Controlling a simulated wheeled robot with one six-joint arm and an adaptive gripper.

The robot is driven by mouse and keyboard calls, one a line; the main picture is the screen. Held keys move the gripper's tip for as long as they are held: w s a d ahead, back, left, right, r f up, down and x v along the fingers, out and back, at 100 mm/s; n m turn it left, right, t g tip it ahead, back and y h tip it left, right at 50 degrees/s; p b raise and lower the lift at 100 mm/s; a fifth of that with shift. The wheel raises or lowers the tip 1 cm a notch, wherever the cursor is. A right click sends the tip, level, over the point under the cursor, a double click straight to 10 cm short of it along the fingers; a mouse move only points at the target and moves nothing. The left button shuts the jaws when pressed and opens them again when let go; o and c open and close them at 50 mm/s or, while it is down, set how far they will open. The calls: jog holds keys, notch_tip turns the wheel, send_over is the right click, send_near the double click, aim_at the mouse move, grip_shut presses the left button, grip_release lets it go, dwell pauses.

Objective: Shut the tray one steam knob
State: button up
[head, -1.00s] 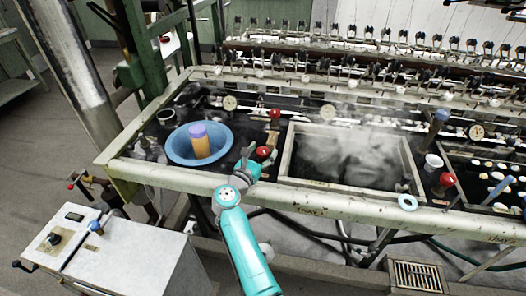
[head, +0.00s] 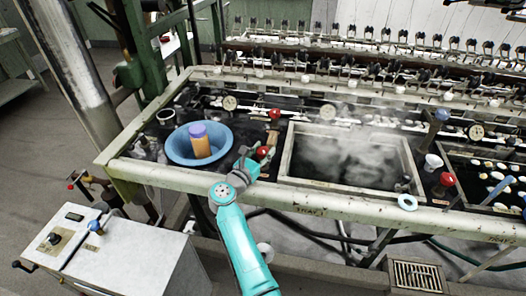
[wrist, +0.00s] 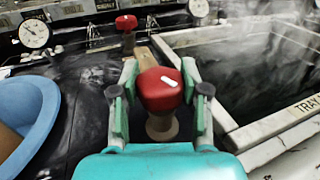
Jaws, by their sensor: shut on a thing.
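A red knob with a white mark (wrist: 160,88) stands on a short brownish stem between the fingers of my gripper (wrist: 160,98). The gripper is shut on it, one finger on each side. The white mark lies slanted, nearer sideways than lengthwise. In the head view the same knob (head: 263,151) shows just left of the tray (head: 286,160), with my gripper (head: 256,158) around it. The tray's front rim bears a "TRAY" label; its number is hard to read. Steam hangs over the dark water in the tray.
A second red knob (head: 274,114) stands behind the held one. A blue basin (head: 222,155) with an orange, purple-topped jar (head: 201,146) is to the left. A light blue ring (head: 407,202) lies on the front rim. Another red knob (head: 447,179) is farther right.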

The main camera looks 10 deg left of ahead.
jog(key=shift+r+m+g+h, duration=0.1)
jog(key=shift+m+g+h, duration=0.8)
jog(key=shift+h, duration=0.45)
jog(key=shift+m+g+h, duration=0.7)
jog(key=shift+m+h, duration=0.3)
jog(key=shift+h, duration=0.35)
jog(key=shift+m+g+h, duration=0.8)
jog(key=o, duration=1.2)
jog(key=shift+c, duration=0.2)
jog(key=v, duration=1.2)
